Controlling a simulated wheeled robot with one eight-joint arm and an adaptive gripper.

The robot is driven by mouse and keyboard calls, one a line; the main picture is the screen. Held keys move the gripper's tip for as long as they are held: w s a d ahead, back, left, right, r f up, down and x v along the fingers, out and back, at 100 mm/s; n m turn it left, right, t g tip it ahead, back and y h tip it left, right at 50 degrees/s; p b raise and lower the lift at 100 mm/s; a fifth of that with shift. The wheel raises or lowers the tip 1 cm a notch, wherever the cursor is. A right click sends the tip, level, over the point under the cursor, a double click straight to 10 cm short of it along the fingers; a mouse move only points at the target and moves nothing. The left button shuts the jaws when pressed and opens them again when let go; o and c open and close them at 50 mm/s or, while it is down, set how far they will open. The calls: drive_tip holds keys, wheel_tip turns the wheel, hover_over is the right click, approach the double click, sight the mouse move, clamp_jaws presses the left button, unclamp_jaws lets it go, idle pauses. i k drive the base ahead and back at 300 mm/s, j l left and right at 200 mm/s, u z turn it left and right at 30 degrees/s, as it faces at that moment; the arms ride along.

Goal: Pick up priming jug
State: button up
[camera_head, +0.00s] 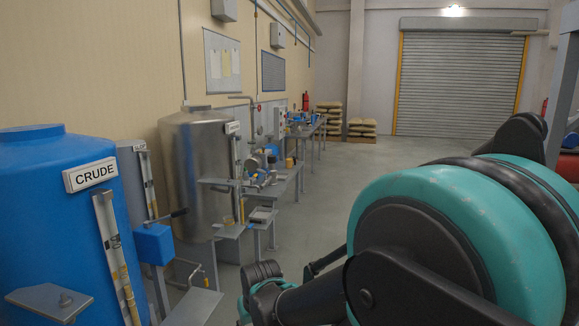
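I cannot pick out a priming jug for certain. A small yellowish container (289,163) stands on the bench beside the steel tank, and another small pale item (228,220) sits on a lower shelf in front of that tank; both are too small to identify. My teal and black arm fills the lower right and hides part of the floor. My gripper's fingers do not show.
A blue tank marked CRUDE (62,240) stands at the near left, with a steel tank (203,150) behind it. Metal benches (282,187) run along the left wall. Stacked sacks (362,127) and a roller shutter (460,85) are at the back. The middle floor (345,180) is clear.

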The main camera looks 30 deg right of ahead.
sight(288, 160)
drive_tip(key=i+l+z, duration=0.45)
drive_tip(key=i, duration=0.15)
drive_tip(key=i+l+z, duration=0.35)
drive_tip(key=i, duration=0.55)
drive_tip(key=i+z, duration=0.3)
drive_tip(key=i, duration=1.5)
drive_tip(key=i+u, duration=0.1)
drive_tip(key=i, duration=0.85)
drive_tip(key=i+l, duration=0.15)
drive_tip(key=i, duration=0.8)
drive_tip(key=i+l, duration=0.1)
drive_tip(key=i, duration=0.85)
drive_tip(key=i+l+u, duration=0.15)
drive_tip(key=i+u, duration=0.2)
drive_tip(key=i, duration=0.3)
